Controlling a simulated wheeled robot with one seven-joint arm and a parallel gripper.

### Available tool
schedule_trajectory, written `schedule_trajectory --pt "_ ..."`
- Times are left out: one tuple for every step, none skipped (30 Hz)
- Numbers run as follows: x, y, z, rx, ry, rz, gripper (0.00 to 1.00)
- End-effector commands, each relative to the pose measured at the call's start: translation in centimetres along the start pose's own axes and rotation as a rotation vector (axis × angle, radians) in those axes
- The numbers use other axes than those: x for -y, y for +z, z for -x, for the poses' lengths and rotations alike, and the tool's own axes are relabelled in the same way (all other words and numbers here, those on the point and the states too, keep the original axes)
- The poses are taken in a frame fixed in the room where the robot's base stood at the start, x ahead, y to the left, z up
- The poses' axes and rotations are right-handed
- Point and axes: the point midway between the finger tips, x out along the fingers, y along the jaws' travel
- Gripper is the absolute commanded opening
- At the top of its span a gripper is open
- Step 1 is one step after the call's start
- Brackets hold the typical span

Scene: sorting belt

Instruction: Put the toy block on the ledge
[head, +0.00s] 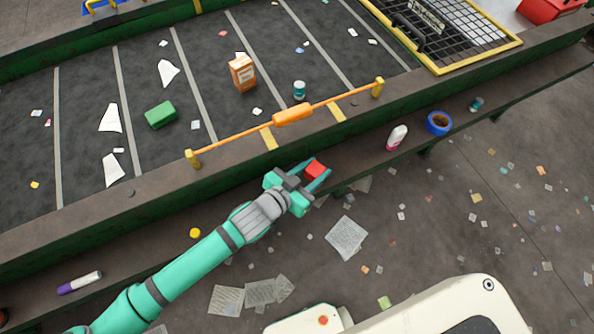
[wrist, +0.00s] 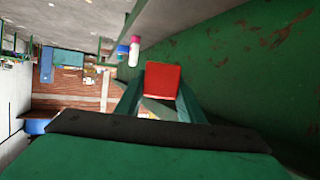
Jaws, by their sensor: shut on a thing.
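A red toy block (head: 315,169) is held between the fingers of my gripper (head: 316,178). In the wrist view the red block (wrist: 162,76) sits between the two green fingertips (wrist: 160,98), which are shut on it. The ledge (head: 362,160) is the narrow brown shelf along the near side of the belt frame. In the head view the block overlaps the ledge; I cannot tell whether it touches it. The ledge's surface under the block is partly hidden by my gripper.
On the ledge stand a white and pink bottle (head: 396,138), a blue tape roll (head: 438,123) and a small teal item (head: 476,104). A yellow ball (head: 195,233) and a marker (head: 79,283) lie further left. An orange bar (head: 293,115) spans the belt edge above.

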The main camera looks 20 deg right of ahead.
Motion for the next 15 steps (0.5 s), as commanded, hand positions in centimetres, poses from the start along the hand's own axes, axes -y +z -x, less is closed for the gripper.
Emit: schedule_trajectory --pt "-0.1 -0.1 -0.2 -0.001 0.003 -0.001 0.13" --pt "-0.2 -0.1 -0.3 -0.001 0.004 -0.001 0.13" --pt "-0.2 -0.1 -0.6 -0.001 0.005 -0.002 0.13" --pt "-0.3 -0.1 -1.0 -0.001 0.006 -0.002 0.13" --pt "-0.3 -0.1 -1.4 -0.002 0.006 -0.001 0.13" --pt "-0.3 -0.1 -2.1 -0.002 0.007 0.0 0.13" --pt "-0.4 -0.1 -2.7 -0.002 0.008 0.0 0.13" --pt "-0.4 0.0 -3.4 -0.003 0.007 0.001 0.13" --pt "-0.4 0.0 -4.3 -0.002 0.007 -0.001 0.13" --pt "-0.4 0.0 -5.0 -0.002 0.006 0.0 0.13" --pt "-0.4 0.1 -5.7 -0.001 0.004 0.001 0.13" --pt "-0.3 0.1 -6.5 -0.002 0.003 0.0 0.13" --pt "-0.3 0.2 -7.2 -0.001 0.002 0.001 0.13" --pt "-0.4 0.2 -7.9 -0.001 0.002 0.002 0.13" --pt "-0.3 0.2 -8.8 -0.001 0.002 0.002 0.13"
